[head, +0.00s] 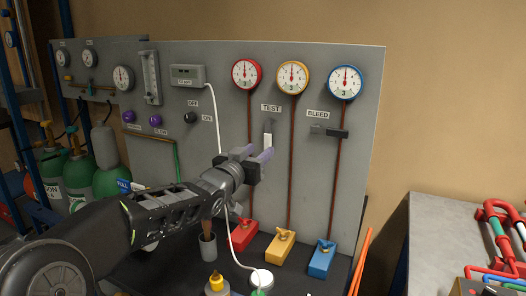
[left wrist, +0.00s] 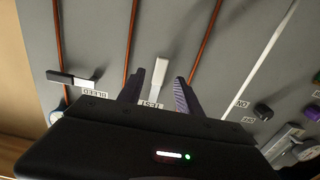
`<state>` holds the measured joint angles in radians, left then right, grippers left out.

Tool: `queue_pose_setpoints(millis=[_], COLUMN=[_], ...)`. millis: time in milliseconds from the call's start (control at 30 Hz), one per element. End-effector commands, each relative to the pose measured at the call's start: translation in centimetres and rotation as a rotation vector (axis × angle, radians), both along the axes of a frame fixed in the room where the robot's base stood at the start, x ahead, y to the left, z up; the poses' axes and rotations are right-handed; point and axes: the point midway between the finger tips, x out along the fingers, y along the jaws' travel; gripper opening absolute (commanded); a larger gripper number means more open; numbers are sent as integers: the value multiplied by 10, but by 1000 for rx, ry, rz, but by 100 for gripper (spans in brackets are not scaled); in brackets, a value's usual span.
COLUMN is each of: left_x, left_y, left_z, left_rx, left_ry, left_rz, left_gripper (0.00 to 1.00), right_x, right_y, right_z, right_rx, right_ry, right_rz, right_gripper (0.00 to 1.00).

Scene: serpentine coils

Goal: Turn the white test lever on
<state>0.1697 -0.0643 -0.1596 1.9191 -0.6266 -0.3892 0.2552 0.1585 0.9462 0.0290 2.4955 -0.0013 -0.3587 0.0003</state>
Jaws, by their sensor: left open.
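The white test lever (head: 267,140) is on the grey panel under the TEST label (head: 271,107), its handle hanging down. In the left wrist view the white lever (left wrist: 157,73) shows between my two finger tips, with a gap on each side. My left gripper (head: 261,155) is open and empty, its fingers pointing at the panel just below and around the lever's lower end in the head view. The left gripper (left wrist: 159,80) also shows in the left wrist view. I cannot tell the exact depth between the fingers and the lever. My right gripper is not in view.
The black-handled bleed lever (head: 336,133) lies level to the right. Red-brown pipes run down beside the test lever from the red gauge (head: 246,74) and yellow gauge (head: 292,77). A white hose (head: 219,115) hangs at left. Red, yellow (head: 280,246) and blue valve blocks stand below.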

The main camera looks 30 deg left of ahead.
Motion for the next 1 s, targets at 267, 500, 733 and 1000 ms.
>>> queue_pose_setpoints(millis=[267, 500, 733, 1000], left_x=[-35, -36, -36, -36], left_y=[-4, -4, -4, -4], left_z=[-1, -1, -1, -1], left_rx=[-1, -1, -1, -1], left_ry=[0, 1, 1, 1], left_rz=[0, 0, 0, 0], left_gripper=[42, 42, 42, 42], right_x=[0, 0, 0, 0], right_y=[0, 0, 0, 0], right_z=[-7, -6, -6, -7], right_rx=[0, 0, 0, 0], right_ry=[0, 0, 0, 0], right_rz=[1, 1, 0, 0], right_gripper=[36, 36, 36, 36])
